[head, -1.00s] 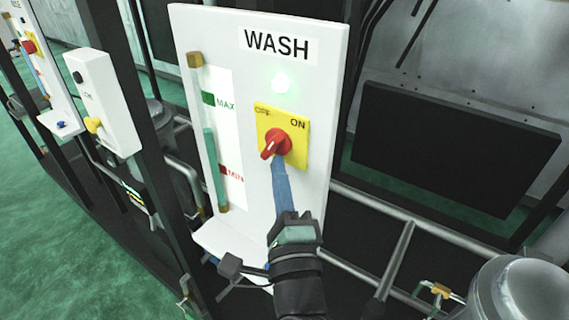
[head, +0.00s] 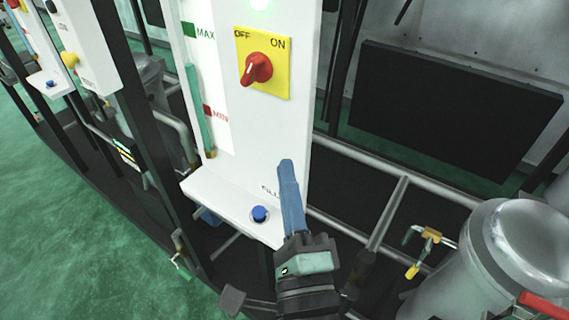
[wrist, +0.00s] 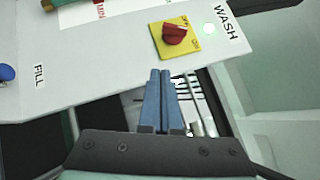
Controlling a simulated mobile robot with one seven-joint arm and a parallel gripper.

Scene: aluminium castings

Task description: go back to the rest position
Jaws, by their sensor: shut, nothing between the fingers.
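My gripper (head: 288,165) is shut and empty, its blue fingers pressed together and pointing up. In the head view it is in front of the lower right part of the white WASH panel (head: 235,125), below the red knob and apart from it. The red knob (head: 257,69) sits on a yellow OFF/ON plate (head: 280,85); its handle points to the lower left. In the wrist view the closed fingertips (wrist: 160,74) are near the panel's edge, with the red knob (wrist: 174,34) beyond them.
A blue FILL button (head: 260,214) is on the panel's lower ledge, left of my gripper. Pipes, a yellow-handled valve (head: 431,236) and a metal tank (head: 515,250) are at right. Open green floor is at lower left.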

